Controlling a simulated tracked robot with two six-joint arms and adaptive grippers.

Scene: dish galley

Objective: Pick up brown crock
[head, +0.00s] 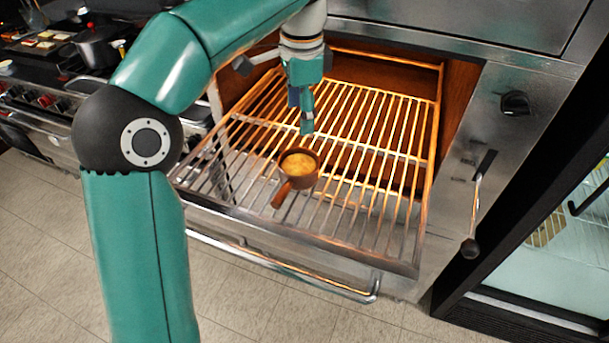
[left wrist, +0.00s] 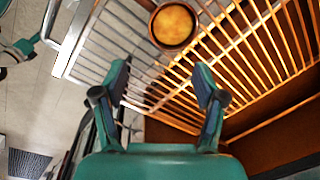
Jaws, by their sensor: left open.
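The brown crock (head: 297,169) is a small round pot with a stubby handle and yellowish contents. It sits on the pulled-out wire rack (head: 380,247), its handle pointing toward the front left. My left gripper (head: 306,125) is above the rack, behind and a little above the crock, and holds nothing. My right gripper shows in neither view.
The rack extends from a glowing oven cavity (head: 385,73) with wooden-brown walls. A metal handle bar (head: 285,268) runs along the front below it. A lever with a dark knob (head: 470,248) is on the right panel. A stove with a dark pot (head: 98,48) stands at left.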

